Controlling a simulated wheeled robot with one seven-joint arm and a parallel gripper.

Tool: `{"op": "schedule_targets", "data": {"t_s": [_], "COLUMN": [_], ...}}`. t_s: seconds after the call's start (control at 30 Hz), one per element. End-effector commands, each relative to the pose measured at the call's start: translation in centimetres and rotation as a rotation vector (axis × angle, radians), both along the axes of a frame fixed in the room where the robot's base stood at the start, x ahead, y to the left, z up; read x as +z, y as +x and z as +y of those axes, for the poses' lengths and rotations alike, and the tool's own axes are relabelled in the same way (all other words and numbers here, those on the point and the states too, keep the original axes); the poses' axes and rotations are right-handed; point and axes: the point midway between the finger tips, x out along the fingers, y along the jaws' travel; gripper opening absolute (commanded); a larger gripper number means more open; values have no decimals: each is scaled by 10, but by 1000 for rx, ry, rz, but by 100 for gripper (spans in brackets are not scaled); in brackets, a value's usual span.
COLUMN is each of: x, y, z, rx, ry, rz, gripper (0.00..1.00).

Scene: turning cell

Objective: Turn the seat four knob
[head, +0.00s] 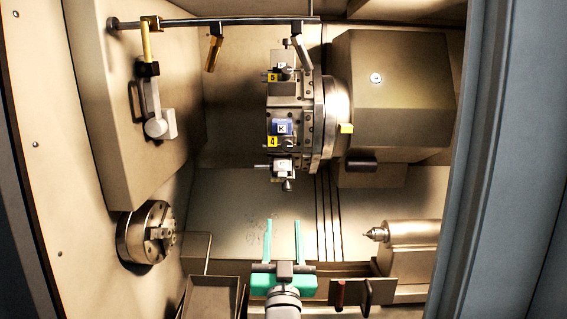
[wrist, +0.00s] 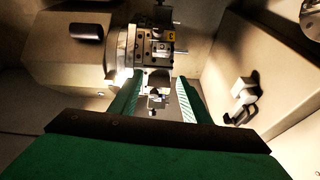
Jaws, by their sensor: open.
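The tool turret (head: 318,105) hangs in the upper middle of the head view. Its seat four carries a yellow 4 label (head: 272,142) and a blue block (head: 282,127) marked with a letter. I cannot clearly make out a knob at that seat. My gripper (head: 283,224) is open and empty, with its two green fingers pointing up, below the turret and apart from it. In the wrist view my gripper (wrist: 158,82) has the turret (wrist: 131,45) beyond its fingertips, with a small yellow label (wrist: 171,36) on it.
A yellow 5 label (head: 272,77) marks the seat above. A lower tool holder (head: 282,166) juts down with a small round end. The chuck (head: 148,232) is at left, the tailstock (head: 408,240) at right. A hinged arm (head: 153,105) hangs upper left. The middle is free.

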Motion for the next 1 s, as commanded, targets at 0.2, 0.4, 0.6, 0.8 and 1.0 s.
{"op": "schedule_targets", "data": {"t_s": [0.2,0.4,0.6,0.8,1.0], "x": [83,118,128,140,153], "y": [14,17,28,57,89], "z": [-3,0,1,1,0], "rx": [-18,-22,-23,-23,-24], "ry": [-40,-57,-60,-61,-60], "rz": [-58,-78,-80,-80,-80], "gripper": [43,43,43,43,43]}}
